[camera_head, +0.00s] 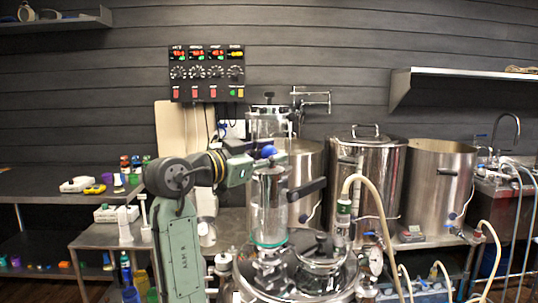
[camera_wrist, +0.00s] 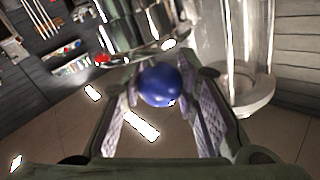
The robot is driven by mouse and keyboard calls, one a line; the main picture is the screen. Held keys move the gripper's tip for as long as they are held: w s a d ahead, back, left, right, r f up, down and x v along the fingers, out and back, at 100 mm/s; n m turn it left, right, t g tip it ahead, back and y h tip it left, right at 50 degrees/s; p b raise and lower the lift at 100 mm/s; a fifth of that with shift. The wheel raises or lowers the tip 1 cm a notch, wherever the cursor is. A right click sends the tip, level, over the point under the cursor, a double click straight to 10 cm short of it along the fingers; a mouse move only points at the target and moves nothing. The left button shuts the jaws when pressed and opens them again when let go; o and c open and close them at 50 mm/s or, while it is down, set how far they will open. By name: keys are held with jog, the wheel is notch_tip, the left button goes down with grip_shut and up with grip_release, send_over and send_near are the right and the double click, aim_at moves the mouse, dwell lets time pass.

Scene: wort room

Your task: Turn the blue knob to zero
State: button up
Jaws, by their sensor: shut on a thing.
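The blue knob (camera_wrist: 159,86) is a round, glossy ball. In the wrist view it sits between the two fingertips of my gripper (camera_wrist: 165,95), and the gripper is shut on it. In the head view the blue knob (camera_head: 268,151) shows at the top of a clear glass cylinder (camera_head: 268,205), with my gripper (camera_head: 255,158) reaching it from the left. No scale or zero mark on the knob can be made out. What the knob is mounted on is partly hidden by the fingers.
A steel vessel lid (camera_head: 300,270) with fittings and a hose lies below the glass cylinder. Large steel pots (camera_head: 366,175) stand behind to the right. A black control panel (camera_head: 207,74) hangs on the wall. A side table (camera_head: 40,187) with small items is at left.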

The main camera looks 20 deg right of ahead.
jog(key=shift+t, duration=0.3)
jog(key=n+t+y+b, duration=0.2)
jog(key=n+t+y, duration=0.2)
jog(key=t, duration=0.1)
jog(key=shift+s, duration=0.1)
jog(key=n+t+y, duration=0.2)
jog(key=n+y, duration=0.1)
jog(key=y, duration=0.1)
jog(key=n+t+y+b, duration=0.1)
jog(key=n+t+y, duration=0.1)
jog(key=y, duration=0.1)
jog(key=shift+d+n+y, duration=0.1)
jog(key=shift+n+y, duration=0.3)
jog(key=n+y, duration=0.2)
jog(key=y, duration=0.2)
jog(key=n+y, duration=0.3)
jog(key=y, duration=0.1)
jog(key=n+g+y, duration=0.1)
jog(key=n+y, duration=0.1)
jog(key=y, duration=0.1)
jog(key=n+g+y+p, duration=0.1)
jog(key=n+y, duration=0.2)
jog(key=y, duration=0.1)
jog(key=shift+n+g, duration=0.3)
jog(key=shift+g, duration=0.1)
jog(key=o, duration=1.2)
jog(key=shift+c, duration=0.2)
